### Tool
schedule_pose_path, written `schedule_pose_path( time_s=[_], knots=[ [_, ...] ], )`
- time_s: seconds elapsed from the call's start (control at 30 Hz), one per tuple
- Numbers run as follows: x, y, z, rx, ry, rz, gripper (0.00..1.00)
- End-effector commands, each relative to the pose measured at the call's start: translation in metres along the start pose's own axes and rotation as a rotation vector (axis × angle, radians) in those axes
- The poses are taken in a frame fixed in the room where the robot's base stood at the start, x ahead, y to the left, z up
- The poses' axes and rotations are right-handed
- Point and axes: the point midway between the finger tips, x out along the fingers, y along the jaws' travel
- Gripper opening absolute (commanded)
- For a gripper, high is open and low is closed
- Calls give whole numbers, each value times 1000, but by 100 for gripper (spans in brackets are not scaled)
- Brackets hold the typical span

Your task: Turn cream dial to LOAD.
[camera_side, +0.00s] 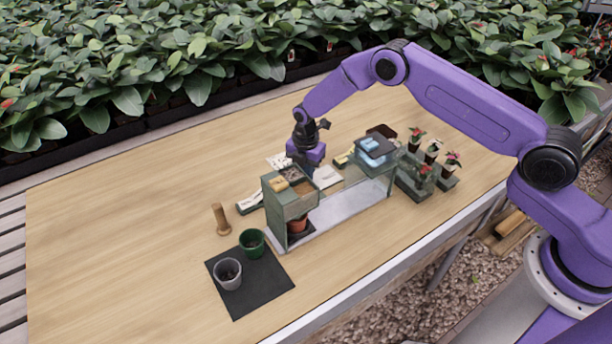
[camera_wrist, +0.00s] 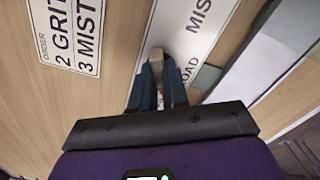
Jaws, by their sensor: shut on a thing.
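My gripper (camera_wrist: 160,88) points down at a white label panel (camera_wrist: 190,28) in the wrist view. Its dark fingers are shut on a small cream-tan piece, the cream dial (camera_wrist: 156,56), which is mostly hidden between them. On the panel, "MIS" reads above the fingers and "OAD", the end of LOAD, reads just to their right. The dial's exact pointing direction is hard to tell. In the side view, my gripper (camera_side: 304,162) is low behind the green station (camera_side: 277,215), and the dial is hidden there.
An order card (camera_wrist: 72,35) reads "2 GRIT 3 MIST". A black mat (camera_side: 255,298) holds a green pot (camera_side: 252,243) and a grey pot (camera_side: 228,274). A wooden tool (camera_side: 221,220) stands nearby. Potted plants (camera_side: 432,152) stand right. The table's left side is clear.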

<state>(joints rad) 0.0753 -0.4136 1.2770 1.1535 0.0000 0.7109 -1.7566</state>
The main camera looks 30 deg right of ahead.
Motion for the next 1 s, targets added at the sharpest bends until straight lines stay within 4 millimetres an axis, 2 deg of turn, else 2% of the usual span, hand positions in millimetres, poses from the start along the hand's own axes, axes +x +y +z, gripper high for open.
schedule_pose_path(
  time_s=[0.23, 0.6, 0.7, 1.0],
  knots=[
    [2, 0, 0, -45, 0, 0, 8],
    [2, -1, -1, -446, 0, -1, 8],
    [2, -1, 0, -507, 0, -1, 8],
    [3, -1, 0, -528, 1, -2, 8]
  ],
)
